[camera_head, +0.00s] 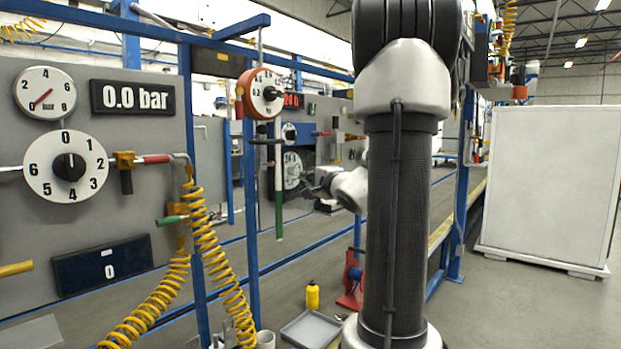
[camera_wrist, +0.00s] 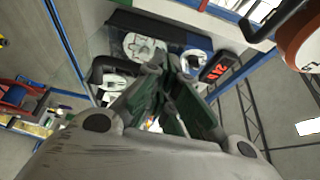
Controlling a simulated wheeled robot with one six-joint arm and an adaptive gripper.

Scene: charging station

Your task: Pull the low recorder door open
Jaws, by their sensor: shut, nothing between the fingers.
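A dark chart recorder with a large round white dial (camera_head: 291,170) sits low on the grey panel in the head view, left of my arm. The wrist view shows white round dials (camera_wrist: 145,45) on a dark panel ahead of the fingers. I cannot tell which edge or handle belongs to the low recorder door, or whether it is ajar. My gripper (camera_wrist: 168,68) is shut and empty, its green-grey fingers pointing at this panel. In the head view the gripper is small and partly hidden behind my arm, just right of the recorder. Contact with the door cannot be made out.
A red digital display (camera_wrist: 215,68) is right of the fingertips. An orange-rimmed gauge (camera_head: 263,93) and blue frame posts stand before the panel. Yellow coiled hoses (camera_head: 215,260) hang at left. A yellow bottle (camera_head: 312,295) and grey tray (camera_head: 310,329) are low down. A white cabinet (camera_head: 545,185) stands right.

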